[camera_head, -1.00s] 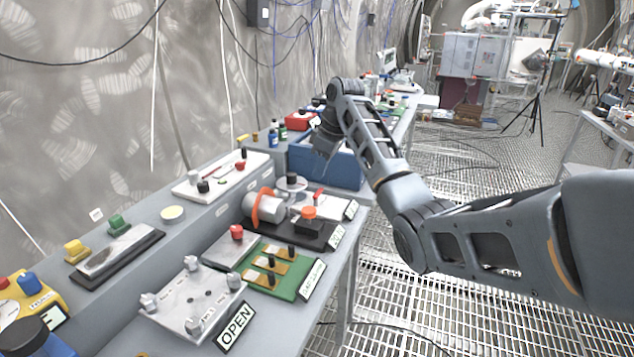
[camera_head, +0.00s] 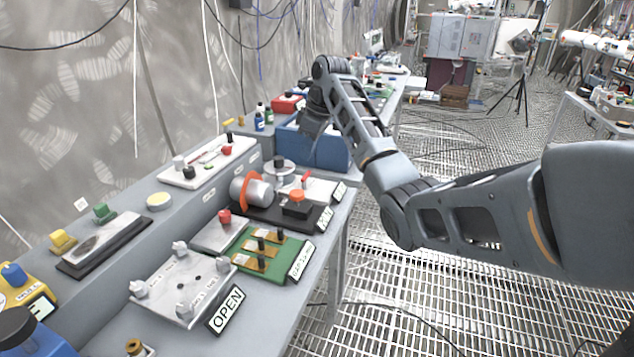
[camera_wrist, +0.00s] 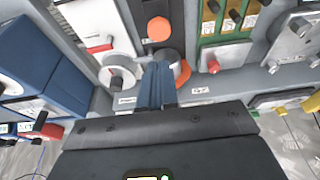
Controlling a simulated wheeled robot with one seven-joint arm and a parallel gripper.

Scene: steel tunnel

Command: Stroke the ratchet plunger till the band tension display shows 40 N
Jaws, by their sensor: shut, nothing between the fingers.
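A device with a grey cylinder and an orange band (camera_head: 250,192) stands on a black base on the bench. An orange-topped black plunger block (camera_head: 297,203) is on its near right side. I cannot make out a tension reading.
A green board with brass pieces (camera_head: 262,248) and a silver plate with corner knobs (camera_head: 178,285) lie nearer. Open grating floor (camera_head: 420,285) is on the right.

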